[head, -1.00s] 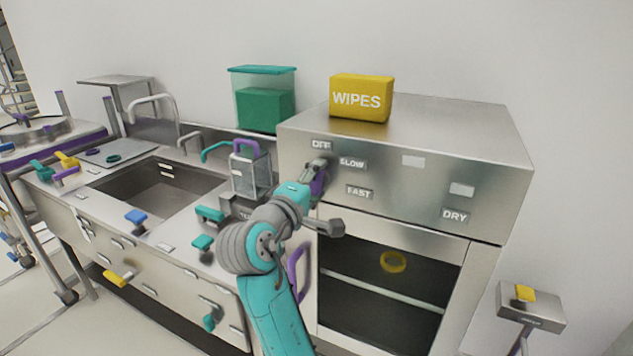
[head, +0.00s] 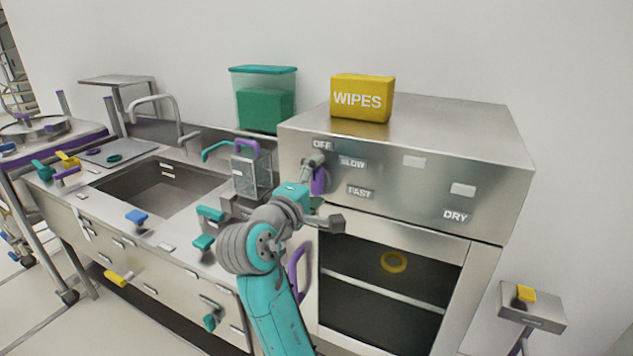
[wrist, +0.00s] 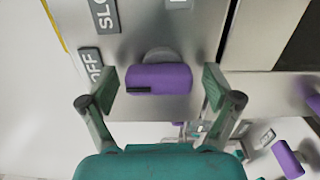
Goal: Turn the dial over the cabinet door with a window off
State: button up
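The purple dial (head: 320,181) is on the steel front panel (head: 400,185) above the cabinet door with a window (head: 390,285). In the wrist view the dial (wrist: 160,79) lies between the two fingers of my gripper (wrist: 161,84). The fingers are apart, with a visible gap on each side of the dial. The dial's black mark is at its left end in that view, on the side of the OFF label (wrist: 93,64). In the head view my gripper (head: 313,172) is at the panel and partly hides the dial. The SLOW (head: 353,163) and FAST (head: 359,193) labels are beside it.
A yellow WIPES box (head: 361,99) sits on top of the cabinet. A sink counter (head: 185,217) with colored handles and a clear container with a purple handle (head: 247,168) stand left of my arm. A small pedestal (head: 532,306) stands at the right.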

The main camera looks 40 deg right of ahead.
jog(key=v, duration=1.2)
dwell(0.5)
jog(key=s+a+f+n+t+y, duration=0.2)
jog(key=s+f+t+y, duration=0.15)
jog(key=f, duration=0.65)
jog(key=s+a+f+n+t+y, duration=0.2)
jog(key=a+f+y, duration=0.15)
jog(key=f, duration=0.65)
jog(key=s+a+f+n+t+y, duration=0.25)
jog(key=f+y, duration=0.25)
jog(key=f, duration=0.5)
jog(key=s+a+f+m+y, duration=0.2)
jog(key=s+f, duration=0.1)
jog(key=s, duration=0.5)
jog(key=s+a+f+m+y, duration=0.2)
jog(key=s, duration=0.5)
jog(key=s+r+m+y, duration=0.1)
jog(key=s+r+m, duration=0.2)
jog(key=s, duration=1)
jog(key=shift+s+a+m+t, duration=0.2)
jog(key=shift+m+t, duration=0.1)
jog(key=shift+m, duration=1.55)
